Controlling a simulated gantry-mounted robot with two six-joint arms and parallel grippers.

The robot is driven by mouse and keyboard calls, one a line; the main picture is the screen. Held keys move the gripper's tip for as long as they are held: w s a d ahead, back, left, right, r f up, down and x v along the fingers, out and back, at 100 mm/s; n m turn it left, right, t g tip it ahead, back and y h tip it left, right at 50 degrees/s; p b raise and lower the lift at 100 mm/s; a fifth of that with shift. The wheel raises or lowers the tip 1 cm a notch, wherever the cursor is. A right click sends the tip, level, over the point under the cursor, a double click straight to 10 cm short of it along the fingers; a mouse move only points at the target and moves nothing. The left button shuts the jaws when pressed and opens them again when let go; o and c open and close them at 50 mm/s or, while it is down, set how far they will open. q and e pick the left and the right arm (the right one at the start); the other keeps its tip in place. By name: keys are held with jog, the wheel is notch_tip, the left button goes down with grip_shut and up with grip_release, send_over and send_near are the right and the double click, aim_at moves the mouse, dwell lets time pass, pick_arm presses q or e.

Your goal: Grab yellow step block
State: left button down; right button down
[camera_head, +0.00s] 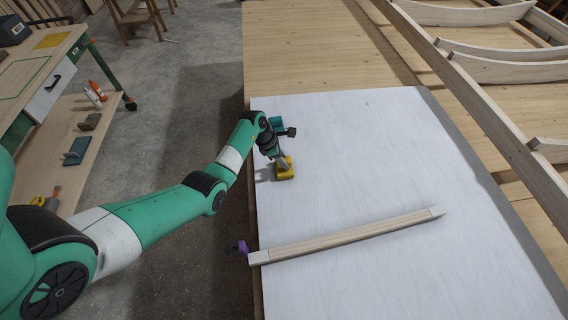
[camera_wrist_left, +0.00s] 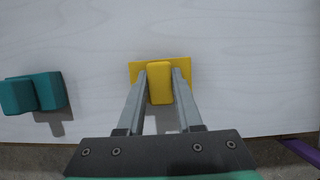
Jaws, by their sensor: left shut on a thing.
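The yellow step block (camera_head: 285,172) rests on the white board near its left edge. It has a flat yellow base and a raised narrower part, which shows in the left wrist view (camera_wrist_left: 160,84). My left gripper (camera_head: 281,163) reaches down over it from the left. In the left wrist view the two grey fingers (camera_wrist_left: 160,88) lie on either side of the raised part and are shut on it. The base sticks out beyond the fingers. My right gripper is in neither view.
A teal block (camera_wrist_left: 33,92) stands on the white board (camera_head: 350,160), beyond my gripper in the head view (camera_head: 276,123). A wooden bar (camera_head: 345,236) lies across the board's near part, with a purple clamp (camera_head: 242,247) at its left end. Wooden framing (camera_head: 490,120) runs along the right.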

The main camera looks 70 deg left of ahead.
aim_at(288, 159)
pick_arm(q)
jog(key=shift+r+p, duration=0.3)
jog(key=shift+r, duration=0.2)
notch_tip(288, 159, up, 3)
jog(key=shift+f+p, duration=0.1)
jog(key=shift+p, duration=0.9)
jog(key=s+d+r+p, duration=0.7)
jog(key=d+r+p, duration=0.1)
jog(key=d, duration=0.3)
jog(key=shift+s+d+r, duration=0.35)
jog(key=shift+r, duration=0.25)
